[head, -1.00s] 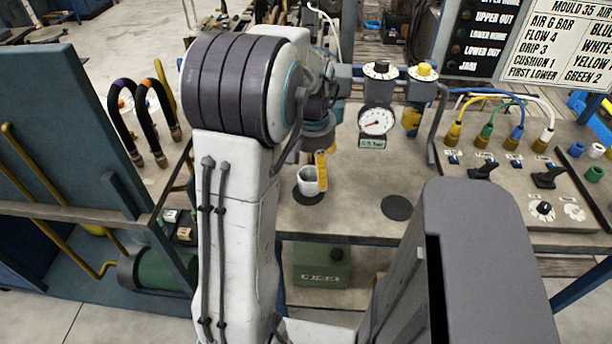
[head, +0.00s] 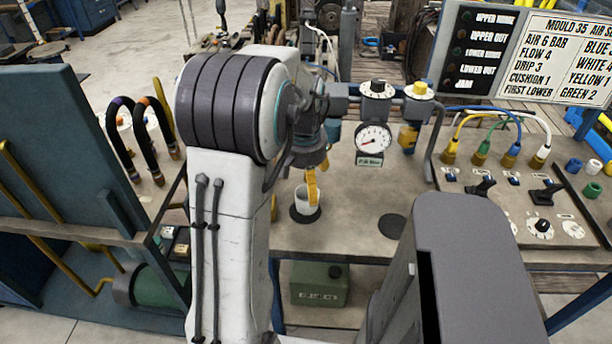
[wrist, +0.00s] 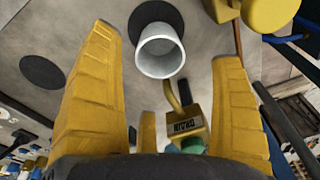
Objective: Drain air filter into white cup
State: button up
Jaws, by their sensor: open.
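The white cup (head: 307,200) stands upright on a dark round pad (head: 297,216) on the bench. In the wrist view the cup (wrist: 160,52) shows its open mouth, and it looks empty. My gripper (head: 312,188) is open just above and beside the cup, its yellow fingers apart. In the wrist view, a brass-coloured drain tap marked DRAIN (wrist: 187,122) lies between the fingers, nearer the right one; I cannot tell whether they touch it. The air filter body is mostly hidden behind my arm in the head view.
A pressure gauge (head: 373,138) and a yellow-bowled unit (head: 407,137) hang right of my gripper. A second dark pad (head: 392,226) on the bench is bare. A control panel (head: 540,205) with coloured hoses is at right, a blue rack (head: 70,150) at left.

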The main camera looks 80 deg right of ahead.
aim_at(307, 196)
jog(key=shift+d+f+p, duration=0.2)
jog(key=shift+f+p, duration=0.1)
jog(key=shift+f, duration=1.3)
jog(key=shift+d+f+p, duration=0.15)
jog(key=shift+f+p, duration=0.1)
jog(key=shift+f, duration=1.3)
jog(key=c, duration=1.2)
jog(key=o, duration=1.2)
jog(key=shift+c, duration=0.2)
jog(key=shift+r, duration=0.1)
notch_tip(307, 196, up, 12)
jog(key=a, duration=0.1)
jog(key=shift+a, duration=0.2)
